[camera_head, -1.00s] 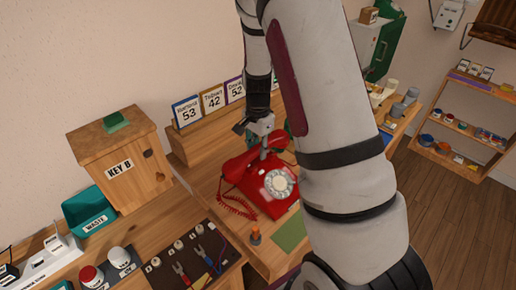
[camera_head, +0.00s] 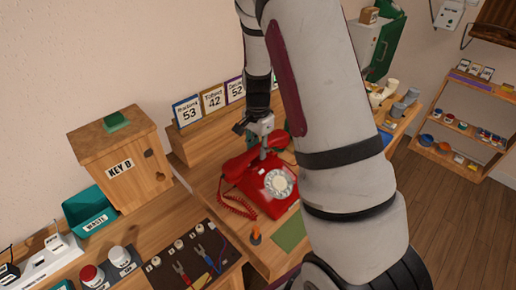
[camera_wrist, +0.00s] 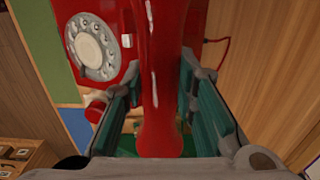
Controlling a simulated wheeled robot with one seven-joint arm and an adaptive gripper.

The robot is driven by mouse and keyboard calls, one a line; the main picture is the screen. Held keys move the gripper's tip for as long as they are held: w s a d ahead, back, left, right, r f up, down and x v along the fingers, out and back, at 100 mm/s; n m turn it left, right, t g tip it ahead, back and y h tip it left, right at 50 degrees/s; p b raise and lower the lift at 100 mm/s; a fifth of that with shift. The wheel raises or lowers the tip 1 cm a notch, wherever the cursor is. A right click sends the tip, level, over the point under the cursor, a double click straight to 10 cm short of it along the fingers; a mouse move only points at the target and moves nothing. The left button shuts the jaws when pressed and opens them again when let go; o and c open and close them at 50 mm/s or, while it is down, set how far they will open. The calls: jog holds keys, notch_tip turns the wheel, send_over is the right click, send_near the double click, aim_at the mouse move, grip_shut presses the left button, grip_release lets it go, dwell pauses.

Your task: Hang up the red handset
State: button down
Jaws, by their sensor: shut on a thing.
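The red dial phone (camera_head: 262,194) stands on the wooden desk, with its pale round dial (camera_head: 279,184) facing front right. The red handset (camera_head: 241,166) lies across the top of the phone in the head view. My gripper (camera_head: 263,153) comes down from above and is shut around the middle of the handset. In the wrist view the handset (camera_wrist: 160,75) runs between the green finger pads (camera_wrist: 160,110), with the phone body (camera_wrist: 97,15) and dial (camera_wrist: 92,46) behind it. Whether the handset rests fully in the cradle cannot be told.
A wooden KEY box (camera_head: 122,165) and a teal WASTE bin (camera_head: 89,210) stand to the left. A dark panel with tools (camera_head: 190,262) lies in front. Number cards (camera_head: 211,101) stand behind the phone. A green mat (camera_head: 290,233) lies to its front right. The red cord (camera_head: 237,205) hangs at its left.

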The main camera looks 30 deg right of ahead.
jog(key=shift+f+b, duration=0.5)
jog(key=shift+f, duration=0.55)
dwell(0.4)
jog(key=c, duration=1.2)
grip_release()
notch_tip(320, 180, up, 12)
jog(key=shift+f, duration=0.1)
